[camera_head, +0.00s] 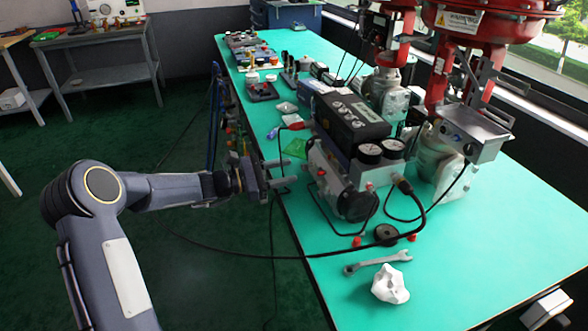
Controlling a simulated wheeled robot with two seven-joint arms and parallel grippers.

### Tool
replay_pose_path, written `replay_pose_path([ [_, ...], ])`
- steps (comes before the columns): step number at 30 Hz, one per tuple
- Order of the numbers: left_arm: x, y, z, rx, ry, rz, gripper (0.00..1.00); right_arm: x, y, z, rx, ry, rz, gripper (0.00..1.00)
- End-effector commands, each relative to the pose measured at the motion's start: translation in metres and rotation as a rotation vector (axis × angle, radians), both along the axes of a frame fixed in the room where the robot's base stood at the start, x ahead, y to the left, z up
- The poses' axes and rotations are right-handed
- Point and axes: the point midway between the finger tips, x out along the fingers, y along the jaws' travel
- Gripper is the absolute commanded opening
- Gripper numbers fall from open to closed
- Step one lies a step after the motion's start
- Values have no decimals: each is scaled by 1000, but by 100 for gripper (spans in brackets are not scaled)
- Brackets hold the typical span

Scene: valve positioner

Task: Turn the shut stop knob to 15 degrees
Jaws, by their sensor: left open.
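The valve positioner (350,117) is a black-topped box on a grey metal body, standing on the green table. Its top face carries several small round controls, too small to tell which is the shut stop knob or at what angle it stands. My left gripper (282,173) is open and empty at the table's left edge. It points right toward the positioner's side, a short gap away and lower than its top face. My right gripper does not show.
Two gauges (370,153) sit at the positioner's front, with a black cable looping from it. Red valve actuators (487,22) stand behind right. A wrench (377,262) and crumpled white paper (390,284) lie on the green table (470,270). The front right is mostly clear.

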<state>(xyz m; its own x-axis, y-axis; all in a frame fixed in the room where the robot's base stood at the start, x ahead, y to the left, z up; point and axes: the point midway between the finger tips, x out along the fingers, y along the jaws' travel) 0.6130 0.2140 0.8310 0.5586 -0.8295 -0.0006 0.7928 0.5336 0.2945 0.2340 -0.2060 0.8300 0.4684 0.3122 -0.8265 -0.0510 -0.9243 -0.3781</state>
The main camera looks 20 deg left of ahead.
Motion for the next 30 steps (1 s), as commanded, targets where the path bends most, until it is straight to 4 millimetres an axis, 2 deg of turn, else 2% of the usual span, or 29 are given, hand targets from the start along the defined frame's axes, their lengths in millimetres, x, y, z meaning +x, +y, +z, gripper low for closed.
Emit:
replay_pose_path([
  [3, -11, 19, 1, 1, 0, 4, 41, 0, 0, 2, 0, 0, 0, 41],
  [9, -23, 34, 0, 1, 1, 2, 41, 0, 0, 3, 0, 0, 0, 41],
  [19, -24, 35, 0, 2, 0, -1, 41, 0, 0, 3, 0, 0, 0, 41],
  [22, -30, 30, 11, 36, -13, -19, 41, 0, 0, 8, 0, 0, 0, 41],
  [26, -62, 4, 49, 208, -78, -110, 41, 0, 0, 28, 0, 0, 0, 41],
  [29, -109, -21, 88, 439, -171, -223, 41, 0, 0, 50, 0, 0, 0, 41],
  [30, -132, -29, 102, 544, -218, -273, 41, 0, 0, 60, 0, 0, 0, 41],
])
